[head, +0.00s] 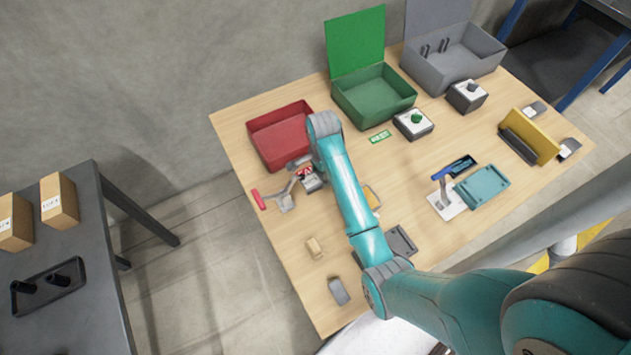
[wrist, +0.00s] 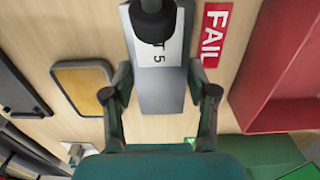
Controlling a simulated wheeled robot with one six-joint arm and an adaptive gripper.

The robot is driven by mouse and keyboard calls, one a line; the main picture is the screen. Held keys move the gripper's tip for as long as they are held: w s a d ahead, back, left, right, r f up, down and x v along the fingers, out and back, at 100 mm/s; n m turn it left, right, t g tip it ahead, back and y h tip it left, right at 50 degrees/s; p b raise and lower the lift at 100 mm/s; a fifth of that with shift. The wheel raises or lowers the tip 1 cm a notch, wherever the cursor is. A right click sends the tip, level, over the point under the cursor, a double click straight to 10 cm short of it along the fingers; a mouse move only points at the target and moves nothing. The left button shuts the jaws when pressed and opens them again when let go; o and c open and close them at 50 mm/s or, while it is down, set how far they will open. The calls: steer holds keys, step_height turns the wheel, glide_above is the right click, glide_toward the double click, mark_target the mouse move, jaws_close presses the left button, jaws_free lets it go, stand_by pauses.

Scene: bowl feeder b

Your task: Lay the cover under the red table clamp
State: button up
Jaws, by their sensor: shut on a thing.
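The red table clamp (head: 287,199), with a red-ended handle reaching left, stands on the table in front of the red bin. My gripper (wrist: 160,72) is shut on the cover (wrist: 160,95), a grey block with a white label ending in "T 5". One finger is on each long side of it. In the head view the cover (head: 312,184) shows beside the clamp, partly hidden by my gripper. In the wrist view a dark round-ended part (wrist: 153,20), seemingly the clamp's pressing tip, overlaps the label. I cannot tell whether it touches the cover.
The red bin (head: 257,127) stands close behind, with a red FAIL label (wrist: 213,35) near it. A green box (head: 345,98) is further back. Small parts lie at the table's front left.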

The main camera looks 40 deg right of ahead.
mark_target(316, 179)
steer(key=shift+w+a+f, duration=0.1)
steer(key=shift+w+a, duration=0.1)
steer(key=shift+a, duration=0.8)
steer(key=shift+f, duration=1.6)
steer(key=shift+f, duration=0.15)
steer(key=o, duration=1.4)
steer(key=shift+o, duration=0.2)
